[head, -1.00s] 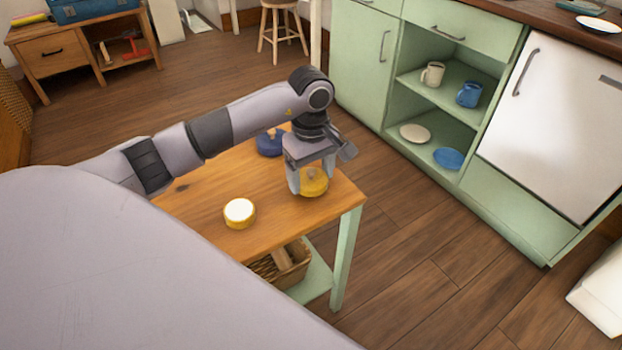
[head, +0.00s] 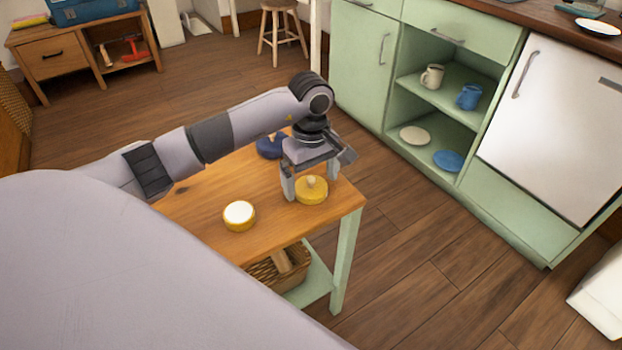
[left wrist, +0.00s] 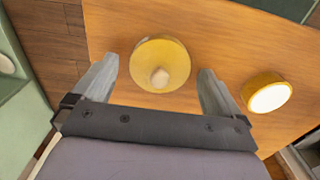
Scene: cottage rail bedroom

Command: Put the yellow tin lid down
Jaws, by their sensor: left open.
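The yellow tin lid (head: 311,191), a round disc with a pale knob, lies on the wooden table top (head: 205,200) near its right corner. It also shows in the left wrist view (left wrist: 172,58), knob towards the camera. My left gripper (head: 310,188) is open above the table, with a finger on either side of the lid. In the left wrist view (left wrist: 160,80) there is a gap between each finger and the lid. A yellow tin (head: 239,216) with a white top stands apart on the table and also shows in the wrist view (left wrist: 268,93). My right gripper is not in view.
A blue lidded object (head: 271,146) sits on the table behind my gripper. A wicker basket (head: 290,270) is on the shelf below. Green cabinets (head: 470,100) with mugs and plates stand to the right, across open floor.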

